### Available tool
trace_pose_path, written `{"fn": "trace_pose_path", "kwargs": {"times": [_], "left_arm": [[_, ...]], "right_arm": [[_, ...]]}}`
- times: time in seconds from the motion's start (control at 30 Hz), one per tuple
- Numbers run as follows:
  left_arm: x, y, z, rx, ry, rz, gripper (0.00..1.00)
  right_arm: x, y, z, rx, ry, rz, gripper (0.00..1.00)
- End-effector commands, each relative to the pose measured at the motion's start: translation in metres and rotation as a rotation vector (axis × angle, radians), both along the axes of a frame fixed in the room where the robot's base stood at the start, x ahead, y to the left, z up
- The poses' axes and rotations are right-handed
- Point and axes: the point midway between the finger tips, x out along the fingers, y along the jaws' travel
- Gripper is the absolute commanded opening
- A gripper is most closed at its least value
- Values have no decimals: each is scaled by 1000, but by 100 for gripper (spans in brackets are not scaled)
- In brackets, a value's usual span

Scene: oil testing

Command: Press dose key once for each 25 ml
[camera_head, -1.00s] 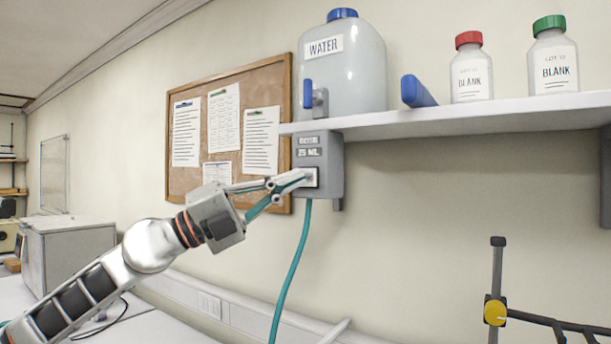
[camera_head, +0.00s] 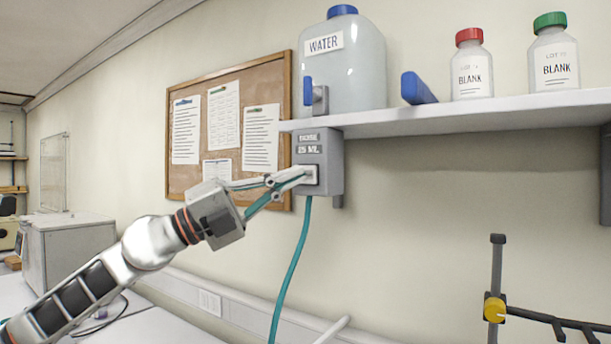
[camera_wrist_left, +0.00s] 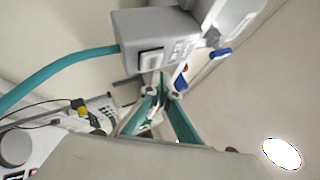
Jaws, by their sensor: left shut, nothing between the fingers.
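The grey dose box (camera_head: 334,160) hangs under the left end of the shelf, with labels reading "DOSE" and "25 ML". Its pale square dose key (camera_head: 312,174) sits below the labels. It also shows in the left wrist view (camera_wrist_left: 151,61). My left gripper (camera_head: 302,177) is shut and empty, its fingertips at the key and covering part of it. In the left wrist view the closed fingertips (camera_wrist_left: 163,82) are close beside the key; I cannot tell whether they touch it. A "WATER" container (camera_head: 350,75) with a blue cap stands above the box. My right gripper is not in view.
A teal hose (camera_head: 292,270) hangs from the box. The white shelf (camera_head: 470,118) holds two bottles labelled "BLANK", red-capped (camera_head: 472,70) and green-capped (camera_head: 554,60), and a blue object (camera_head: 418,89). A corkboard (camera_head: 262,85) is behind my gripper. A stand (camera_head: 497,275) is lower right.

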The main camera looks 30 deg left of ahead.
Motion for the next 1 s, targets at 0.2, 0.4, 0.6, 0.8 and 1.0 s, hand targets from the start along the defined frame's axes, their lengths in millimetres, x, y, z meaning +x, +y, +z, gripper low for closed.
{"fn": "trace_pose_path", "kwargs": {"times": [0.2, 0.4, 0.6, 0.8, 1.0], "left_arm": [[2, 0, 1, -1, 1, 0, 0], [8, 0, 1, -1, 1, -1, 0], [9, -1, 0, 0, 0, 0, 0], [9, -1, 0, 0, 0, 0, 0], [11, -1, 0, -1, 1, 0, 0]], "right_arm": [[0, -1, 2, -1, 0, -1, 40], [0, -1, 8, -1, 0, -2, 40], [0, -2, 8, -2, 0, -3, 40], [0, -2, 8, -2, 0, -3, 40], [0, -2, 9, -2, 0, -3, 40]]}}
